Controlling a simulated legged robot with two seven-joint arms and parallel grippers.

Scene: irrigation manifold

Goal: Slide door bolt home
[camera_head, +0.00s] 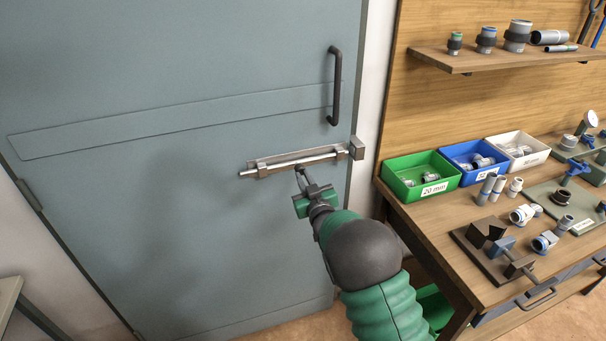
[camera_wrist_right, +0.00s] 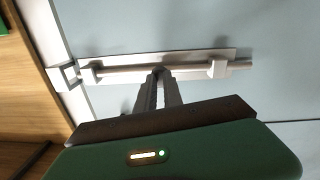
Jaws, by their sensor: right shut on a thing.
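The door bolt (camera_head: 318,157) is a thin metal rod on a pale plate, mounted across the right side of the grey-blue door (camera_head: 180,120). In the head view its right end reaches the keeper (camera_head: 356,148) on the door frame. In the right wrist view the rod (camera_wrist_right: 130,71) lies along its plate, with the keeper (camera_wrist_right: 66,76) at left. I cannot tell how far the rod enters the keeper. My right gripper (camera_head: 300,173) is below the rod, shut on the bolt's knob, which the fingers (camera_wrist_right: 159,75) mostly hide. My left gripper is not in view.
A dark door handle (camera_head: 334,88) stands above the bolt. To the right is a wooden workbench (camera_head: 425,215) with a green bin (camera_head: 420,175), a blue bin (camera_head: 475,160), a white bin (camera_head: 518,150) and several fittings. A shelf (camera_head: 480,58) hangs above it.

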